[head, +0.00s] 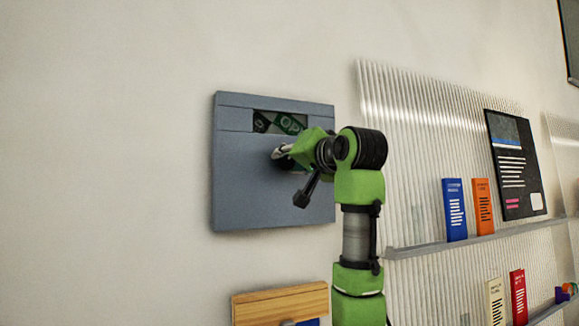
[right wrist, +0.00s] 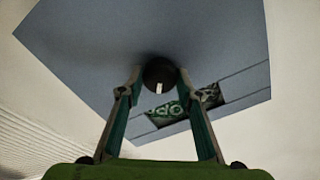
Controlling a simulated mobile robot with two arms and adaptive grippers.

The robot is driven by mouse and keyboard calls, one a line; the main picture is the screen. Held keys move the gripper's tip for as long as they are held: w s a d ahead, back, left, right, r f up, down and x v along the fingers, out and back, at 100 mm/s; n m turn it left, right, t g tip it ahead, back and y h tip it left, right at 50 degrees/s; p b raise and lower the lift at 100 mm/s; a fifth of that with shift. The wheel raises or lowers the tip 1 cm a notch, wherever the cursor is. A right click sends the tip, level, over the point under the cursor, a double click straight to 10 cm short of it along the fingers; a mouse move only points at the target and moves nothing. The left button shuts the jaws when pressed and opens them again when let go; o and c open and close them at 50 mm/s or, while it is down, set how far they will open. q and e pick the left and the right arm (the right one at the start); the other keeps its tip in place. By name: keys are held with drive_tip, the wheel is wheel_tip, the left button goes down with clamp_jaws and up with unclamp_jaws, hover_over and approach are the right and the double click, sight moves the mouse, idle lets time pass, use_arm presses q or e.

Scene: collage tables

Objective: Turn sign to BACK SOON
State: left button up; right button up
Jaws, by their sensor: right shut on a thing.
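The sign is a grey-blue panel (head: 245,185) on the wall, with a small window (head: 280,122) near its top. The window shows part of a dark green segment with pale letters that look like "OP", tilted, and a darker piece to its left. The window also shows in the right wrist view (right wrist: 187,104). A dark round knob (right wrist: 160,73) with a white mark sits on the panel. My right gripper (head: 281,153) is shut on the knob, with a finger on each side of it in the right wrist view (right wrist: 160,82). In the head view the gripper mostly hides the knob. My left gripper is out of view.
A ribbed panel (head: 400,150) with a shelf (head: 480,238) is to the right, holding a blue book (head: 454,210), an orange book (head: 483,206) and a black poster (head: 515,170). A wooden piece (head: 280,304) is below the sign. The wall left of it is clear.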

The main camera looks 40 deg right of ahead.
drive_tip(key=m+b, duration=0.1)
drive_tip(key=m, duration=0.3)
drive_tip(key=shift+m+b, duration=0.3)
drive_tip(key=shift+m, duration=0.1)
drive_tip(key=m+b, duration=0.1)
drive_tip(key=m, duration=0.2)
drive_tip(key=shift+r+m, duration=0.1)
drive_tip(key=shift+m, duration=0.2)
drive_tip(key=m, duration=0.3)
drive_tip(key=shift+a+m, duration=0.1)
drive_tip(key=shift+m, duration=0.2)
drive_tip(key=m, duration=0.3)
drive_tip(key=shift+m+b, duration=0.3)
drive_tip(key=m, duration=0.2)
drive_tip(key=shift+m, duration=0.4)
drive_tip(key=m+p, duration=0.1)
drive_tip(key=m, duration=0.2)
drive_tip(key=shift+m, duration=0.3)
drive_tip(key=m+p, duration=0.2)
drive_tip(key=m, duration=0.2)
drive_tip(key=shift+w+f+m+p, duration=0.15)
drive_tip(key=shift+m+p, duration=0.3)
drive_tip(key=shift+m, duration=0.35)
drive_tip(key=shift+s+f+m+p, duration=0.15)
drive_tip(key=shift+m+p, duration=0.3)
drive_tip(key=shift+m, duration=0.35)
drive_tip(key=shift+w, duration=0.1)
